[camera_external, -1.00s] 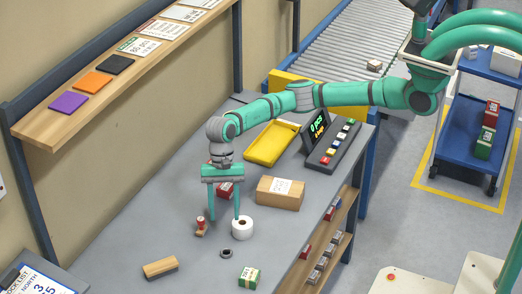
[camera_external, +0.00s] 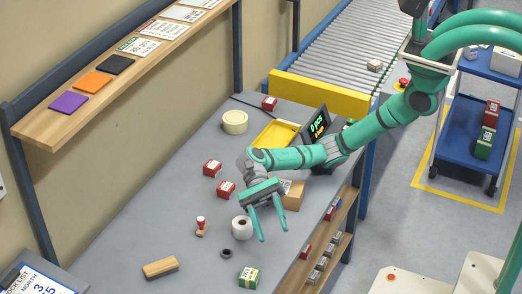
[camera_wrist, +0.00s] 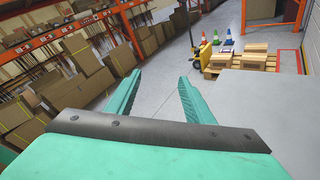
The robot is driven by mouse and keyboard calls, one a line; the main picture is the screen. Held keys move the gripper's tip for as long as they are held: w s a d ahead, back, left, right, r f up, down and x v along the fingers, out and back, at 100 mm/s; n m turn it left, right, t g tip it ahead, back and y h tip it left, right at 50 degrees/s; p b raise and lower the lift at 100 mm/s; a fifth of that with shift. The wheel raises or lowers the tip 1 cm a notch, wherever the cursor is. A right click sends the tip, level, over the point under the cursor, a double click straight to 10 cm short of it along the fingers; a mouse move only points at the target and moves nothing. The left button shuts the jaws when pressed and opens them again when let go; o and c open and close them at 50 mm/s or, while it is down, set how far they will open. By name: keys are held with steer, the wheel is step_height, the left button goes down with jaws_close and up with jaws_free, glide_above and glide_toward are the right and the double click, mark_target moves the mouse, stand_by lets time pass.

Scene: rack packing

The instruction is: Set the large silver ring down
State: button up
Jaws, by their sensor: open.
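A small dark grey ring (camera_external: 226,253) lies flat on the grey bench in the external view, just in front of a white roll (camera_external: 242,227). It is the only loose ring I can make out, and it looks darker than silver. My gripper (camera_external: 273,235) is open and empty, to the right of the white roll and apart from the ring. Its fingers are tilted and point toward the bench's right edge. In the wrist view my gripper (camera_wrist: 160,76) shows two spread fingers with nothing between them; the ring is out of that view.
A wooden block (camera_external: 160,267), a green box (camera_external: 249,278) and a red-topped stamp (camera_external: 201,226) lie near the ring. Red boxes (camera_external: 226,189), a cardboard box (camera_external: 294,194) and a yellow tray (camera_external: 273,135) stand farther back.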

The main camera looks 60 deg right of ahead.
step_height(320, 180, up, 6)
steer(key=s+d+m+g+y, duration=0.1)
steer(key=d+m+y, duration=0.25)
steer(key=y, duration=0.25)
steer(key=w+d+r+m+t+y, duration=0.2)
steer(key=w+d+m+t+y, duration=0.3)
steer(key=d+m+t+y, duration=0.95)
steer(key=s+d+f+m+t+h, duration=0.1)
steer(key=d+f+m+t+h, duration=0.9)
steer(key=m+h, duration=0.55)
steer(key=d+f+m+t+h, duration=0.5)
steer(key=d+m+t+h, duration=0.3)
steer(key=d+m+h, duration=0.75)
steer(key=s+d+f+m, duration=0.1)
steer(key=s, duration=0.1)
steer(key=s+d+f+m+g, duration=0.1)
steer(key=s+d+f+m, duration=0.1)
steer(key=s+d+f+m+g, duration=0.1)
steer(key=s+d+f+m, duration=0.1)
steer(key=shift+s+f+g, duration=0.15)
steer(key=shift+s+g, duration=0.05)
steer(key=shift+g, duration=0.05)
steer(key=s+d+f+m+g+h, duration=0.1)
steer(key=s+d+f+m+g, duration=0.1)
steer(key=s+d, duration=0.4)
steer(key=shift+s+d+f+m+g+h, duration=0.15)
steer(key=shift+s+f+m+g+h, duration=0.25)
steer(key=shift+s+g, duration=0.2)
stand_by(0.5)
